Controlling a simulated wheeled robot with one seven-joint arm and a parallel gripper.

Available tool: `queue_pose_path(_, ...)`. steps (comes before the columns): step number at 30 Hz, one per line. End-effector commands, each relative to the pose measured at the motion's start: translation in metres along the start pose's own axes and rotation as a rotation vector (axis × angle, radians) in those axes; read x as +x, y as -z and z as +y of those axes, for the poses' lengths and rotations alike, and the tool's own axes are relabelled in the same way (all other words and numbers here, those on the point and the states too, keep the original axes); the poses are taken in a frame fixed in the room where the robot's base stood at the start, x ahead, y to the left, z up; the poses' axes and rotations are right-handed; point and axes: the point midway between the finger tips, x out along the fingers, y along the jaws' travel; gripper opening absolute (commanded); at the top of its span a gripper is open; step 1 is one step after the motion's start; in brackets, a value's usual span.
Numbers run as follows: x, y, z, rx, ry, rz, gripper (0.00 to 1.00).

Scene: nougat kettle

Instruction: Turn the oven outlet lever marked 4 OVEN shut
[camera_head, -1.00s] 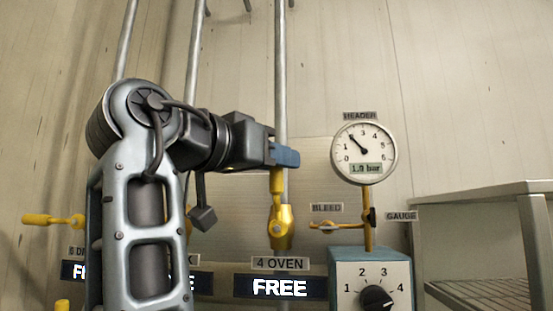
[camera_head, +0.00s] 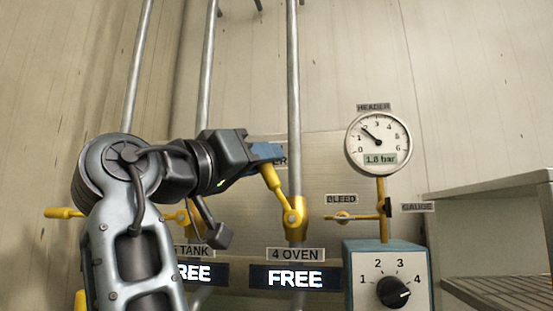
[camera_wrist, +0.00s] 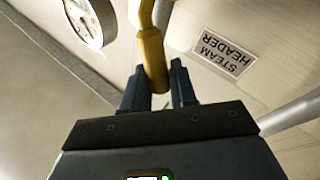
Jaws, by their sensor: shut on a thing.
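The yellow oven lever (camera_head: 277,190) is on the steel pipe above the 4 OVEN label (camera_head: 294,254). It slants up and left from its yellow valve body (camera_head: 297,217). My gripper (camera_head: 268,152) is shut on the lever's upper end. In the wrist view the yellow handle (camera_wrist: 152,60) runs between the two dark fingers of my gripper (camera_wrist: 159,88). The display (camera_head: 294,278) under the label reads FREE. The fingers hide the tip of the handle in the head view.
The header gauge (camera_head: 378,142) reads 1.8 bar. A yellow bleed lever (camera_head: 345,217) lies level to the right. A box with a numbered dial (camera_head: 393,292) stands below it. A metal shelf (camera_head: 490,190) is at far right. Another yellow lever (camera_head: 63,213) is at left.

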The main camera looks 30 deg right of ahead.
Motion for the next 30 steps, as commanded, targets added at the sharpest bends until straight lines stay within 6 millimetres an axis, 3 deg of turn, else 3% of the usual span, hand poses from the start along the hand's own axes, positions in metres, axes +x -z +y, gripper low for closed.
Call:
queue_pose_path(16,-0.03,-0.015,-0.044,-0.435,0.002,0.295,0.0)
queue_pose_path(30,-0.046,-0.04,-0.068,-0.768,0.003,0.517,0.0)
